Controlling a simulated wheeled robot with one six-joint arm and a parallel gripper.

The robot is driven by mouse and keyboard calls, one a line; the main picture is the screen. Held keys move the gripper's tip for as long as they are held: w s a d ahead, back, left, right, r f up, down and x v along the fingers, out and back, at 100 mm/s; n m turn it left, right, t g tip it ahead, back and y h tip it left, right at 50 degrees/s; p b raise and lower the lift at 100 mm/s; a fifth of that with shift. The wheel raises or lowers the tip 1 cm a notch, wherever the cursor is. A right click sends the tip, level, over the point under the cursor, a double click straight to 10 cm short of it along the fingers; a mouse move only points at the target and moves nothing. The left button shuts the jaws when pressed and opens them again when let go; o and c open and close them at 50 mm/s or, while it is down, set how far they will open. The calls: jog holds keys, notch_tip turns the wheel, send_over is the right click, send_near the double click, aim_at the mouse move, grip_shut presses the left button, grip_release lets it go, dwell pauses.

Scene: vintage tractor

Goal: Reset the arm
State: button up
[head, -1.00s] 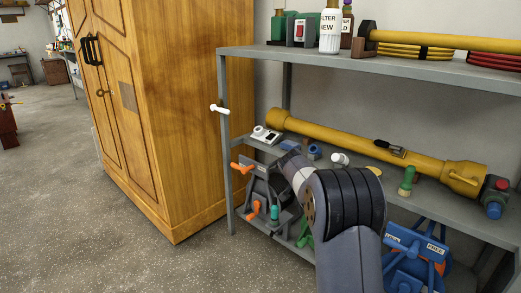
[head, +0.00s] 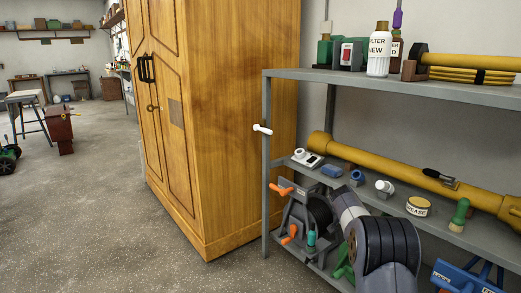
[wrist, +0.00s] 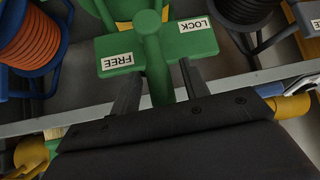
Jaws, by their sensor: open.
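My gripper (wrist: 158,76) shows in the wrist view with its two dark fingers apart. A green lever block (wrist: 190,42) with FREE and LOCK labels lies just past the fingertips. A green rounded handle (wrist: 150,45) on it runs down between the fingers; I see no finger closed on it. In the head view my arm (head: 385,245) bends in front of the lower shelf, and my gripper is hidden there. A bit of green reel (head: 343,270) shows beside my arm.
A grey rack (head: 266,170) holds a long yellow tube (head: 380,168), a grease tin (head: 419,206) and bottles. A dark reel with orange handles (head: 308,215) stands low left of my arm. A wooden cabinet (head: 235,130) stands left of the rack.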

jog(key=p+v, duration=0.3)
jog(key=v, duration=0.8)
jog(key=b+x, duration=0.3)
jog(key=x, duration=0.8)
jog(key=shift+f, duration=0.1)
jog(key=shift+a+r+p, duration=0.2)
jog(key=shift+r+p, duration=0.05)
jog(key=shift+p, duration=0.05)
jog(key=shift+w+f+n+g+h+p, duration=0.2)
jog(key=shift+w+n+g+h+p, duration=0.1)
jog(key=shift+w+g+p, duration=0.15)
jog(key=shift+s, duration=0.1)
